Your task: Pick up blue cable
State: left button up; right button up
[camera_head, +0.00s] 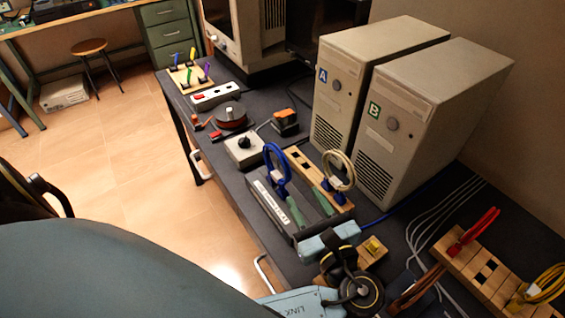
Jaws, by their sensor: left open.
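The blue cable (268,160) is a coiled upright loop, its lower end in a dark blue holder near a grey tray (262,205). My left gripper (303,196) is open, with two green fingers pointing away from me toward the rack. Its fingertips are just below and right of the blue loop, and nothing shows between them. The tray and wooden rack lie around the fingers; I cannot tell whether they touch. My right gripper is not in view.
A beige cable coil (352,166) stands on a wooden rack (303,164) to the right. Two computer towers, A (345,60) and B (440,100), stand behind. A switch box (240,150) is left of the loop.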

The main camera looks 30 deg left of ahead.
aim_at(289, 178)
pick_arm(q)
jog(key=x, duration=0.4)
jog(key=shift+a, duration=0.4)
jog(key=shift+w+a, duration=0.35)
jog(key=shift+a, duration=0.05)
jog(key=x, duration=0.3)
jog(key=b+x, duration=0.1)
jog(key=shift+a+f, duration=0.25)
jog(key=shift+f, duration=0.05)
jog(key=shift+w+a, duration=0.15)
jog(key=shift+w, duration=0.05)
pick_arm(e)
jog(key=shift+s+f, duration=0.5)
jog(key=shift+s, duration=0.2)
pick_arm(q)
jog(key=shift+c, duration=0.2)
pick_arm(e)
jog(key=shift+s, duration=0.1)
pick_arm(q)
grip_shut()
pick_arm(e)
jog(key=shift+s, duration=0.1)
